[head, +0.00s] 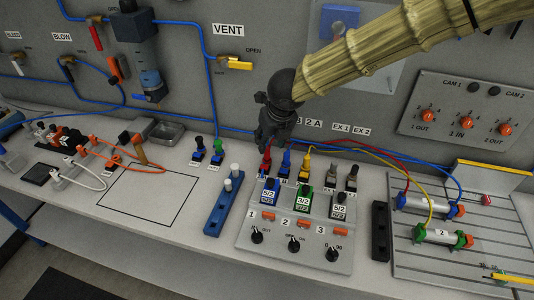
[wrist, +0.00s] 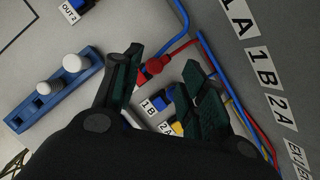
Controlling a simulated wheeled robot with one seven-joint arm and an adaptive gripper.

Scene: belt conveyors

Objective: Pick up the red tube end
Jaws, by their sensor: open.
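The red tube end (wrist: 151,68) shows in the wrist view just past my fingertips, between the two fingers, with a red tube running from it to the upper right. In the head view the red tube end (head: 265,163) stands at the back left of the grey valve panel, partly covered by my gripper. My gripper (head: 267,146) points down above it. In the wrist view my gripper (wrist: 155,84) is open, with dark green finger pads apart and nothing held between them. I cannot tell whether a finger touches the red tube end.
Blue (head: 285,162) and yellow (head: 306,164) tube ends stand close to the right. A blue rack with white plugs (head: 222,205) lies left of the valve panel (head: 297,243). The grey back wall with tubing is close behind.

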